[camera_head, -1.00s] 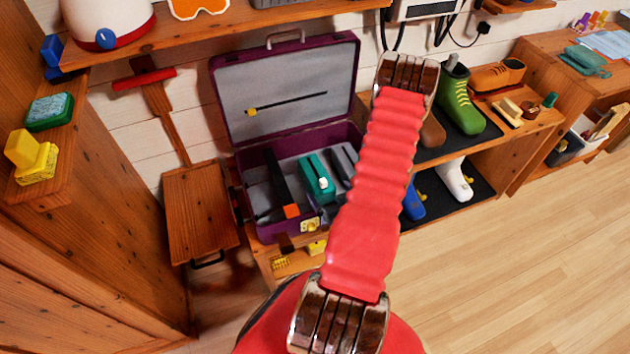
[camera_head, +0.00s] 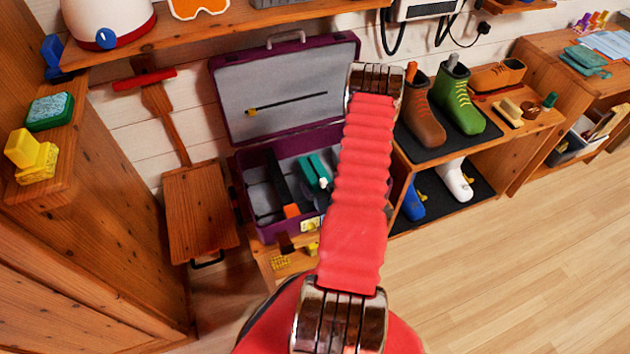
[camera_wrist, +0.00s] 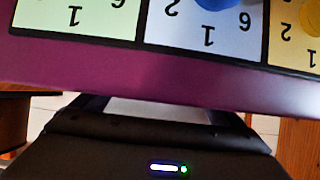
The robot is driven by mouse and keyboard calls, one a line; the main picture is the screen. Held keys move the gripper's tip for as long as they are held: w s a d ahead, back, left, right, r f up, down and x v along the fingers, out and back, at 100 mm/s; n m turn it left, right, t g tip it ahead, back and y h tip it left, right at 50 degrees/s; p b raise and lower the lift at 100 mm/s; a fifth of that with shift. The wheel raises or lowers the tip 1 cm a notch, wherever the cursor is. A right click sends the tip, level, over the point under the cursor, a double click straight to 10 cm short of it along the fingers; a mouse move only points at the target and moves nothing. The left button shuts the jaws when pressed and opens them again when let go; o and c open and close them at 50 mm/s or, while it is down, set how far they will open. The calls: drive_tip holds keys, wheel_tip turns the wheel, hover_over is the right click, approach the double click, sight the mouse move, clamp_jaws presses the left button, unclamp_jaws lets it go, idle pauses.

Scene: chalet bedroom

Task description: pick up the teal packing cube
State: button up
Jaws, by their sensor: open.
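The teal packing cube (camera_head: 308,173) lies in the open purple suitcase (camera_head: 265,236) in the head view, and my red arm covers its right side. A pale tag shows at its edge. My arm stands in front of the suitcase's right part. My gripper is hidden in the head view. In the wrist view, the dark housing of my gripper (camera_wrist: 155,108) fills the bottom, and it is open; its fingertips are hard to make out. A purple band crosses above it. I cannot identify the teal cube in the wrist view.
A black item with an orange end (camera_head: 281,184) lies left of the cube. The suitcase lid (camera_head: 285,82) stands open behind. Shoes stand on the shoe rack (camera_head: 490,193) to the right. A wooden shelf (camera_head: 225,30) runs above. Numbered coloured squares (camera_wrist: 205,25) fill the wrist view's top. The right floor is clear.

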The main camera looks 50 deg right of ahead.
sight(318, 176)
drive_tip(key=shift+x, duration=2.55)
drive_tip(key=shift+d, duration=0.1)
drive_tip(key=shift+r, duration=0.1)
drive_tip(key=shift+c, duration=0.4)
drive_tip(key=c, duration=1.2)
